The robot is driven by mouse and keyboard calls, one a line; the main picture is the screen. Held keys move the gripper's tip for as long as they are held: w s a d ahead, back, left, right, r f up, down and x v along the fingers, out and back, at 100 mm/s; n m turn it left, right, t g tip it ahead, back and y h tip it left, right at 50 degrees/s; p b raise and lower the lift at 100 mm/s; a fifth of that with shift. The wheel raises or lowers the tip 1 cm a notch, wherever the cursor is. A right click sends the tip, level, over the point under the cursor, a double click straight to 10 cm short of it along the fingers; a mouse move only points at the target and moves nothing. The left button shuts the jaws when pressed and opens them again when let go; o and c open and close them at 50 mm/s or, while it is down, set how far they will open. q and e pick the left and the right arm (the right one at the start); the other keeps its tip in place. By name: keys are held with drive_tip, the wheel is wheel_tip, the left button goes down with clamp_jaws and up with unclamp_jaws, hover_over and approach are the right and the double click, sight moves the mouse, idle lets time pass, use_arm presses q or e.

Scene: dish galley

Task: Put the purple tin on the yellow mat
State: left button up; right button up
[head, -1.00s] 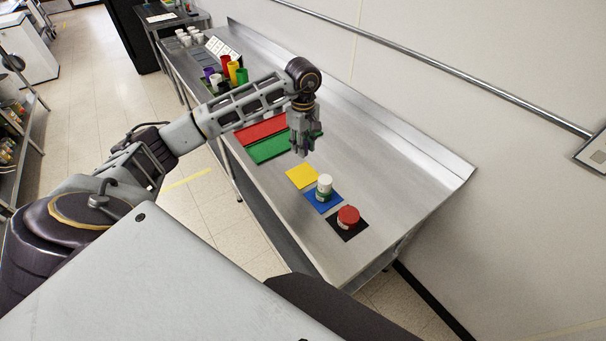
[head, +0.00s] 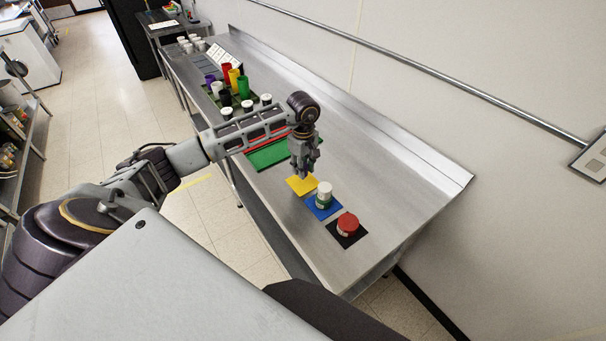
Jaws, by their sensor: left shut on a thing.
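The yellow mat (head: 300,190) lies on the steel counter, with its back part hidden by my left gripper. My left gripper (head: 304,173) points down just over the mat. It is shut on a small dark thing, taken to be the purple tin, which the fingers almost wholly hide. I cannot tell whether the thing touches the mat. My right gripper is not in view.
A white-topped tin (head: 324,190) stands on the blue mat (head: 313,208), close by. A red tin (head: 347,223) is on the black mat (head: 355,240). A green mat (head: 268,156) lies behind my left wrist. Several coloured cups (head: 235,77) stand farther back. The counter's right side is clear.

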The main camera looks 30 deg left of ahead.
use_arm(q)
drive_tip(key=shift+f+p, duration=0.4)
drive_tip(key=shift+f, duration=1.45)
drive_tip(key=shift+f, duration=0.15)
drive_tip(key=o, duration=1)
wheel_tip(320, 180, up, 10)
drive_tip(key=shift+r+b, duration=0.15)
drive_tip(key=shift+b, duration=1)
drive_tip(key=shift+r, duration=1)
